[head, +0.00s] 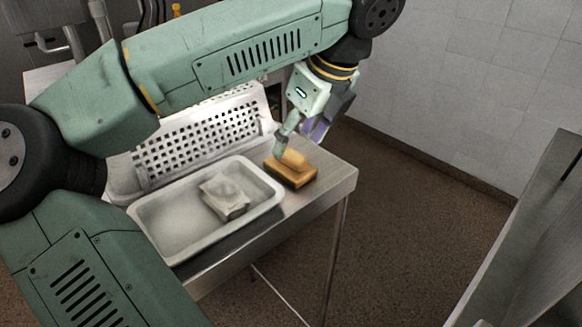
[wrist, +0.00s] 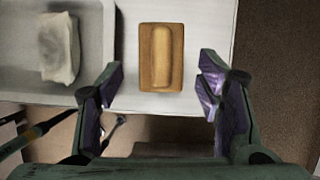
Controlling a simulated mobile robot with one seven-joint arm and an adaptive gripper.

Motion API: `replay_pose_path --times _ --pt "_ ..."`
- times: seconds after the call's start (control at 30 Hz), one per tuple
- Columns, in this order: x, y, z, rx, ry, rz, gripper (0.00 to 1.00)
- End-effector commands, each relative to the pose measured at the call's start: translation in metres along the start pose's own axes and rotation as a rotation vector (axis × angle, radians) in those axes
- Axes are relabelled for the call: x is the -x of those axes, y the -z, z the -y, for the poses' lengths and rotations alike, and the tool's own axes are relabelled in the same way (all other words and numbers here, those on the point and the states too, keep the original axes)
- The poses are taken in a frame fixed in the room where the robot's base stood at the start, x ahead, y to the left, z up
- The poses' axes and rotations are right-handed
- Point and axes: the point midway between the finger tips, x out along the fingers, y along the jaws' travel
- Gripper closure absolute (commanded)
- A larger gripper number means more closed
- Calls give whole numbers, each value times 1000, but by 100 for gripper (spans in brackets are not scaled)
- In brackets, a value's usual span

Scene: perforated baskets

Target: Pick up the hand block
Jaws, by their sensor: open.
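The hand block (head: 291,169) is a brown rectangular block with a rounded, lighter wooden grip on top. It lies on the metal table at its right end, beside the tray. In the wrist view the hand block (wrist: 161,57) lies ahead of and between the open fingers, with its long side pointing away from me. My gripper (wrist: 158,88) is open and empty, with purple pads on its fingers. In the head view my gripper (head: 298,139) is over the block's far side and partly hides it. I cannot tell from these views whether it touches the block.
A white tray (head: 272,205) stands left of the block and holds a crumpled pale packet (head: 225,195). A white perforated basket (head: 201,134) is behind the tray. The metal table (head: 338,178) ends close to the block's right. Open floor lies beyond that edge.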

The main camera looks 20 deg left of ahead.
Motion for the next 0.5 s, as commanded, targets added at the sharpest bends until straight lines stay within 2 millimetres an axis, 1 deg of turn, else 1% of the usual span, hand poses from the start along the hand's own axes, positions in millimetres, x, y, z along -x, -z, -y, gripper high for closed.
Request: replay_pose_path --times 0.03,0.17,0.4,0.5 --pt "-6 1 0 -1 1 -1 40" --pt "-14 0 0 -1 1 -1 40" --pt "-51 2 0 -2 1 -3 40" --pt "-59 1 0 -2 2 -2 40"
